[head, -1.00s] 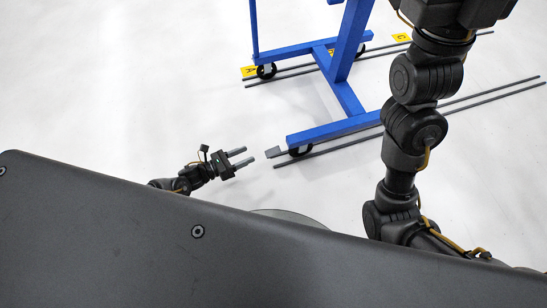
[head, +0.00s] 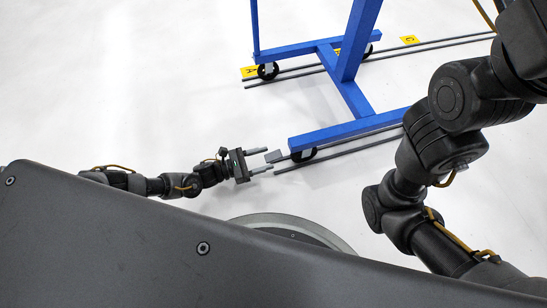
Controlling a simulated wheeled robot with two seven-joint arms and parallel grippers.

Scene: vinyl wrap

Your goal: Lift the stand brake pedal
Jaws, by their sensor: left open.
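The blue stand (head: 348,129) stands on black casters on the floor. Its near caster (head: 303,155) sits under the front end of the blue foot. A small grey brake pedal (head: 274,156) sticks out to the left of that caster. My left gripper (head: 266,161) is open and points right, with its two fingers reaching toward the pedal. The pedal's tip is at or just beyond the fingertips; contact cannot be told. My right arm (head: 445,130) rises at the right, and its gripper is out of the picture.
Dark floor rails (head: 345,150) run along both sides of the casters. Another caster (head: 268,71) stands at the far left foot, beside a yellow floor marker (head: 249,72). A second yellow marker (head: 409,40) lies farther right. The white floor at left is clear.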

